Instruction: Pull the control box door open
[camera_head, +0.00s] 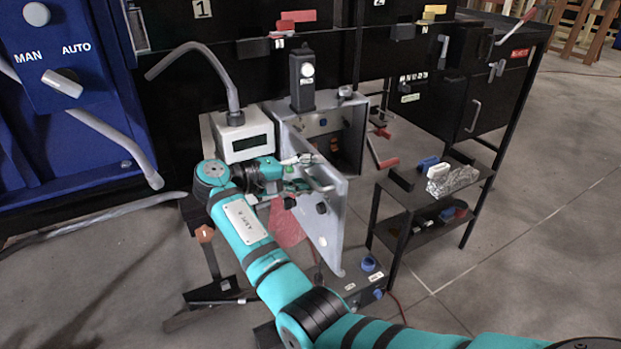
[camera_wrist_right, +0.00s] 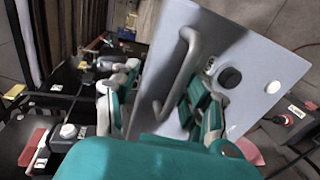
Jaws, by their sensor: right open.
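The grey control box (camera_head: 352,140) stands with its door (camera_head: 328,228) swung out, so the dark inside shows. The pale door also fills the middle of the right wrist view (camera_wrist_right: 245,60), with its bar handle (camera_wrist_right: 186,66) and a black round knob (camera_wrist_right: 230,77). My right gripper (camera_head: 303,172) is at the upper part of the door, near the handle. In the right wrist view its fingers (camera_wrist_right: 160,85) are spread apart, one over the door's face and one beyond its edge. I cannot tell whether they touch the door. My left gripper is not in view.
A white meter box (camera_head: 241,135) stands left of the control box. A blue panel (camera_head: 60,110) fills the far left. A black shelf (camera_head: 425,235) with small items stands to the right. A unit with a blue button (camera_head: 368,264) sits below the door.

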